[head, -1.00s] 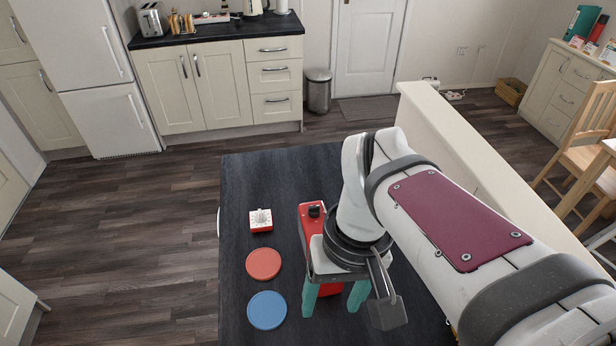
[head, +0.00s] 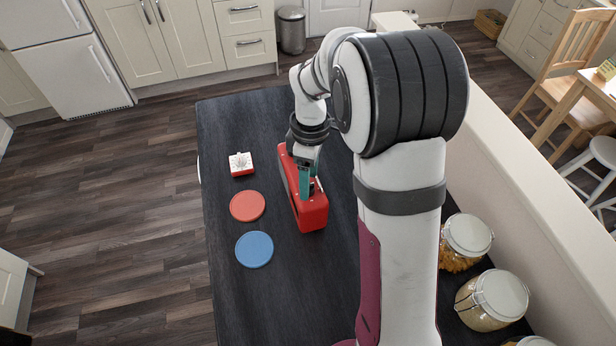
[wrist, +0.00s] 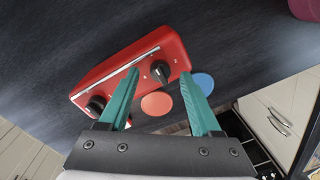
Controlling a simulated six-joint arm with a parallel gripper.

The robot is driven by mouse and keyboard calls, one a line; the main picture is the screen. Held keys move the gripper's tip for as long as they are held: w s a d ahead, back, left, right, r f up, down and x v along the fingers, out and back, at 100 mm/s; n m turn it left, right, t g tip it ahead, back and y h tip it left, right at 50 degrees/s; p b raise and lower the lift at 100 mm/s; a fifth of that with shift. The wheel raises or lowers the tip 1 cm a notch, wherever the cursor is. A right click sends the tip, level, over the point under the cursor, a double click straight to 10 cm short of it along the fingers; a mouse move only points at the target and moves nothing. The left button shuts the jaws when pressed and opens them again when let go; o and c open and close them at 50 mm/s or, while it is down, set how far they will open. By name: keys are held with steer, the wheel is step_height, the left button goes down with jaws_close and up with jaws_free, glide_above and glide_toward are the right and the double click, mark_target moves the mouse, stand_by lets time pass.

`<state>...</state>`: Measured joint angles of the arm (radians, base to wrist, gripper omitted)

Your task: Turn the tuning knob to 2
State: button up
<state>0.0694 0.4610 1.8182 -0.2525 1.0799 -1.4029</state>
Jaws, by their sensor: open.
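A red box-shaped radio (head: 314,213) stands on the dark worktop, partly covered by my arm in the head view. In the wrist view its red body (wrist: 118,66) shows a panel with two black knobs. One knob (wrist: 160,72) appears between my fingertips, with small white marks beside it. The other knob (wrist: 96,105) is at the panel's left end, outside the left finger. The labels are too small to tell which is the tuning knob or where it points. My gripper (head: 307,192) has teal fingers, spread apart (wrist: 160,75) and holding nothing; contact with the knob cannot be told.
A white and red dial timer (head: 241,164), a red disc (head: 247,206) and a blue disc (head: 254,250) lie left of the radio on the worktop (head: 240,300). Glass jars (head: 468,235) stand at the right edge. The worktop's left front is clear.

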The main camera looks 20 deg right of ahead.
steer(key=shift+f, duration=0.6)
steer(key=shift+c, duration=0.3)
jaws_close()
